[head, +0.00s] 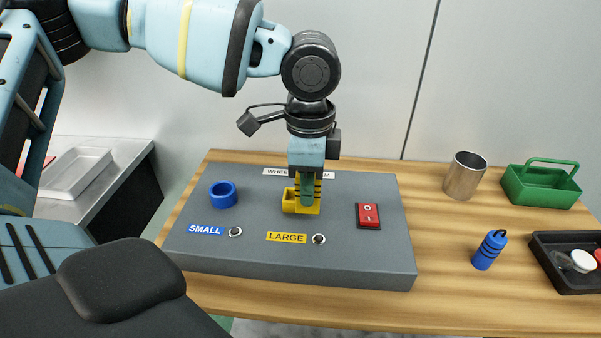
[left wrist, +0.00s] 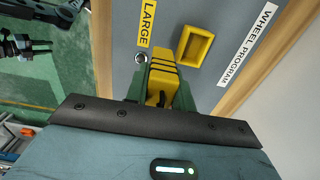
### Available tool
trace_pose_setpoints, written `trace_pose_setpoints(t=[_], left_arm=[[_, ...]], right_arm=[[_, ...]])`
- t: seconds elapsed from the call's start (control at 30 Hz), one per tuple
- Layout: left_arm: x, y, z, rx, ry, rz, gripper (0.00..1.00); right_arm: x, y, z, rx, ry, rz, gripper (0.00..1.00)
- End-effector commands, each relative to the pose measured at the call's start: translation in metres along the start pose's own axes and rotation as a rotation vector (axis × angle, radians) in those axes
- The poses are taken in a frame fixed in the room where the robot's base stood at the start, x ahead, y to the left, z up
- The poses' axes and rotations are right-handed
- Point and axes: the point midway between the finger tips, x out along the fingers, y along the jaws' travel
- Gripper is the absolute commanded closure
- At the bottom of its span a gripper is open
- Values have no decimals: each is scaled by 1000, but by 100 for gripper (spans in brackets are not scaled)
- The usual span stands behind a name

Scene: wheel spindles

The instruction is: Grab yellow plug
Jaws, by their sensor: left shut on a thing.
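The yellow plug (left wrist: 164,75), with dark stripes, is between the fingers of my left gripper (left wrist: 158,95) in the left wrist view. The gripper is shut on it. In the head view my left gripper (head: 307,188) points down over the grey panel, and its green fingers hide most of the plug. The yellow square socket (head: 290,206) is right at the fingertips there. In the left wrist view the socket (left wrist: 195,46) looks empty and lies beside the plug. Whether the plug touches the panel is unclear. My right gripper is not seen.
The grey panel (head: 340,262) carries a blue round socket (head: 223,194) and a red switch (head: 368,215). To the right on the wooden table are a blue plug (head: 488,250), a metal cup (head: 464,177), a green basket (head: 541,185) and a black tray (head: 566,283).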

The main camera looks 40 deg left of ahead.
Motion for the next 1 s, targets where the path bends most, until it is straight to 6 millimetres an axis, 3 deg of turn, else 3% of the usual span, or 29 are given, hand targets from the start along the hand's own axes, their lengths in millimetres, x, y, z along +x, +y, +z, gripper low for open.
trace_pose_setpoints(t=[0.2, 0.43, 0.63, 1.0], left_arm=[[-4, 49, -22, 6, -4, -2, 99], [-8, 84, -38, 2, -2, 0, 99], [-10, 95, -43, -1, 0, 0, 99], [-10, 97, -44, -1, 0, 0, 99]], right_arm=[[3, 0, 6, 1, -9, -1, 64], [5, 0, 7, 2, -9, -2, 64], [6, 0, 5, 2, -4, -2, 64], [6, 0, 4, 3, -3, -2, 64]])
